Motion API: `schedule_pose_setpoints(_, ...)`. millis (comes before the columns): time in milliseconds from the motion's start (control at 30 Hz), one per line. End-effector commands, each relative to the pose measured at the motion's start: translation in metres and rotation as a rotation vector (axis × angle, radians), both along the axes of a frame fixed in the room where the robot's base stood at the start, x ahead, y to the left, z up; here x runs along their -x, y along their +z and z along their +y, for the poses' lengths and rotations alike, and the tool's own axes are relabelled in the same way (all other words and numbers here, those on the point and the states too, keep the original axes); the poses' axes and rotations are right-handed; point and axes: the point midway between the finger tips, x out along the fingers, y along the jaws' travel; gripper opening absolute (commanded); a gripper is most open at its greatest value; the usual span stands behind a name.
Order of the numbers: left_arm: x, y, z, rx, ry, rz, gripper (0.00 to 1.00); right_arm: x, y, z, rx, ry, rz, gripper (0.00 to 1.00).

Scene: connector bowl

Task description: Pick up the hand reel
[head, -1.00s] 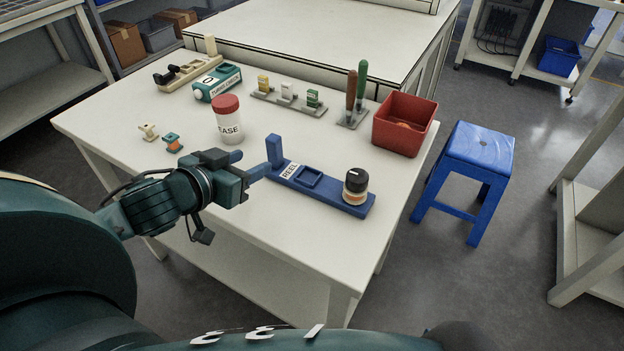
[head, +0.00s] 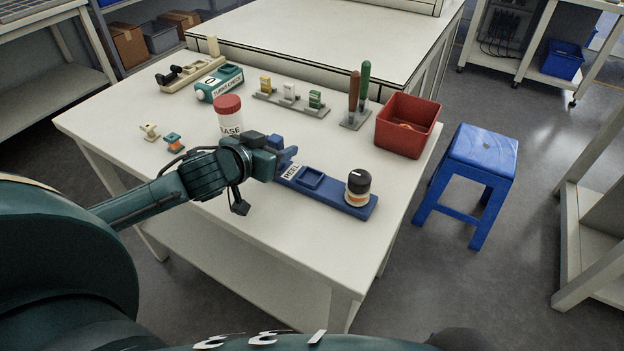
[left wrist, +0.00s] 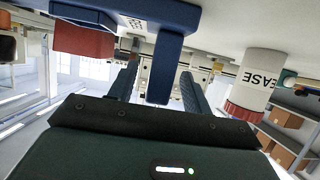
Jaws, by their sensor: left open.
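In the left wrist view, which looks upside down, the blue post (left wrist: 167,70) stands between the two open fingers of my left gripper (left wrist: 160,85). I cannot tell whether either finger touches it. My right gripper is not in view.
A white jar with a red lid (head: 229,115) stands close behind my left gripper. A red bin (head: 408,125), a stand with two upright tools (head: 358,95), a rack of small blocks (head: 290,98) and a teal box (head: 220,83) are farther back. The table's front is clear.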

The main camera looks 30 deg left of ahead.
Motion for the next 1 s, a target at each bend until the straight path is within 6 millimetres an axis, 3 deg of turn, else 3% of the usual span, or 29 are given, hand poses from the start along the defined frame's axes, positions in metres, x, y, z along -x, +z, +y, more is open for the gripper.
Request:
schedule_pose_setpoints(333, -0.0047, -0.002, -0.0007, -0.001, 0.0, 0.0, 0.48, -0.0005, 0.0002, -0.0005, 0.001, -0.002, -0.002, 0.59)
schedule_pose_setpoints(900, -0.0044, -0.0018, -0.0005, -0.001, 0.0, 0.0, 0.02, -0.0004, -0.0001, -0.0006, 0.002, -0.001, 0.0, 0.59)
schedule_pose_setpoints(1000, -0.0044, -0.0018, -0.0005, -0.001, 0.0, 0.0, 0.0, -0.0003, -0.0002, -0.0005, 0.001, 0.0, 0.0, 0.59)
